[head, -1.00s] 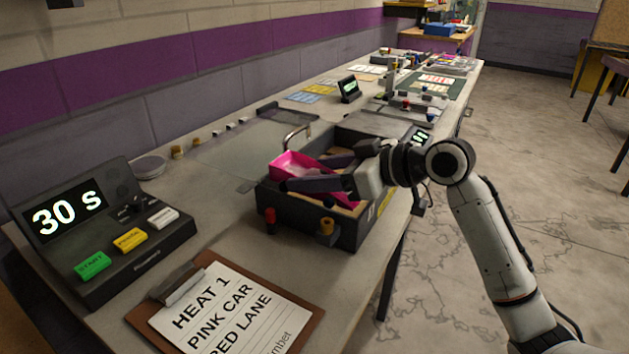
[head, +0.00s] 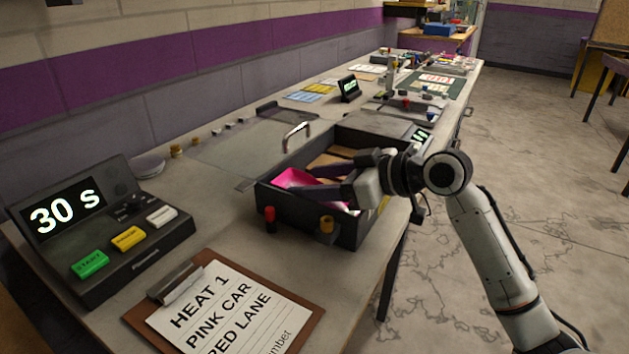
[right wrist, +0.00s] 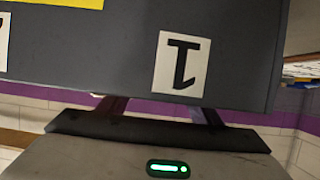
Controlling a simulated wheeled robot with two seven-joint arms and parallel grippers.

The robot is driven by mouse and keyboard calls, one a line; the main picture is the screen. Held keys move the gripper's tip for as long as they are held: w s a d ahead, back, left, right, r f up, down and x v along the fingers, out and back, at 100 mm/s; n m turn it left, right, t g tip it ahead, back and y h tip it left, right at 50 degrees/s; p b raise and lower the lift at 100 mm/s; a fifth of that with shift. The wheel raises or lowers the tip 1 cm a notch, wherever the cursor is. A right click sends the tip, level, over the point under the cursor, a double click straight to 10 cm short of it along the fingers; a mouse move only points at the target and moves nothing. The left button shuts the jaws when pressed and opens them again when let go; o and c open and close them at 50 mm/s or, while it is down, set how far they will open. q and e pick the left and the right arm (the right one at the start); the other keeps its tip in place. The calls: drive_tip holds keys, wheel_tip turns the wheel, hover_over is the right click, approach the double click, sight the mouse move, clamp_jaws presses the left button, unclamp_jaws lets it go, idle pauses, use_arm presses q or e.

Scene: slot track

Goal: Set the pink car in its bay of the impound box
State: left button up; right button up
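The pink car (head: 292,178) sits low inside the dark impound box (head: 292,228), at its near left end. Its lower parts are hidden by the box wall. My right gripper (head: 318,182) reaches into the box from the right with its fingers on either side of the car's right part. Whether they press on it is hidden. In the right wrist view, the box's outer wall (right wrist: 110,55), with an upside-down "1" label (right wrist: 182,63), covers the fingertips and the car. My left gripper is out of view.
A red post (head: 269,219) and a brass post (head: 327,230) stand by the box's near side. A metal handle (head: 297,136) rises behind it. A clipboard (head: 308,325) and a timer console (head: 150,250) lie nearer. The table's right edge is close.

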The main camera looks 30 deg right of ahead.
drive_tip(key=shift+a, duration=0.15)
drive_tip(key=shift+r, duration=0.15)
drive_tip(key=v, duration=0.8)
drive_tip(key=r+v, duration=0.1)
drive_tip(key=v, duration=0.3)
idle(0.8)
